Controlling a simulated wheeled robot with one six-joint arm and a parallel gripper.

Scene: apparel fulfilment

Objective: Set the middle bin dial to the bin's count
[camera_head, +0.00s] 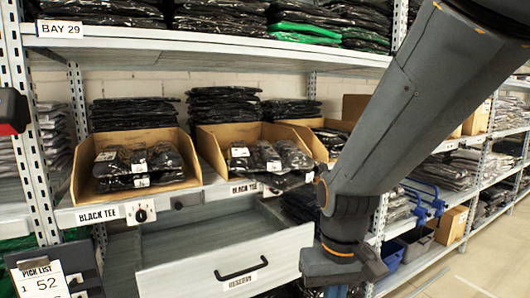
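Three open cardboard bins stand on the shelf. The middle bin (212,150) holds a few dark bagged garments (268,156) with white tags; they overlap, so I cannot count them surely. Its dial (271,191) seems to sit on the shelf edge, right of a "BLACK TEE" label (244,187); its setting is too small to read. The left bin (84,178) also holds dark bagged garments, with a white dial (141,212) with a black knob below it. The right bin is partly hidden by my arm. My arm crosses the right side; I cannot make out the gripper fingers.
A pale drawer (212,268) with a black handle juts out below the middle bin. A pick list (42,280) hangs at lower left. A floor aisle (485,270) is clear at right.

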